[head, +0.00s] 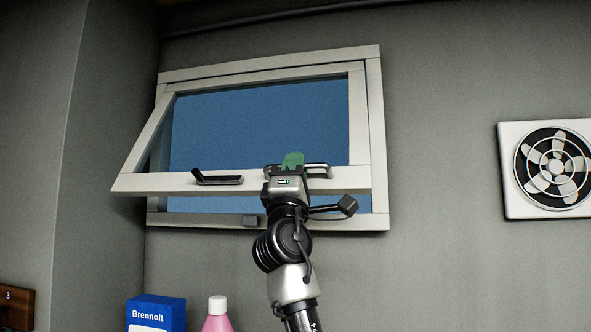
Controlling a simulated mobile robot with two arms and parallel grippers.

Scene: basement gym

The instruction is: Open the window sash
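The white window sash (145,183) is hinged along its top and tilted out from the wall. Its bottom rail stands clear of the fixed frame (376,130), with blue pane and sill showing behind and below. A bar handle (322,168) sits on the bottom rail, right of centre. A dark lever latch (215,179) is on the rail to the left. My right gripper (292,160) reaches up from below, its green fingers close together at the bar handle, apparently around it. The gripper body hides part of the handle. My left gripper is out of view.
A white fan vent (511,190) is on the wall at the right. A blue Brennolt box (156,313) and a pink bottle (216,321) with a white cap stand at the lower left. The wall between window and fan is clear.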

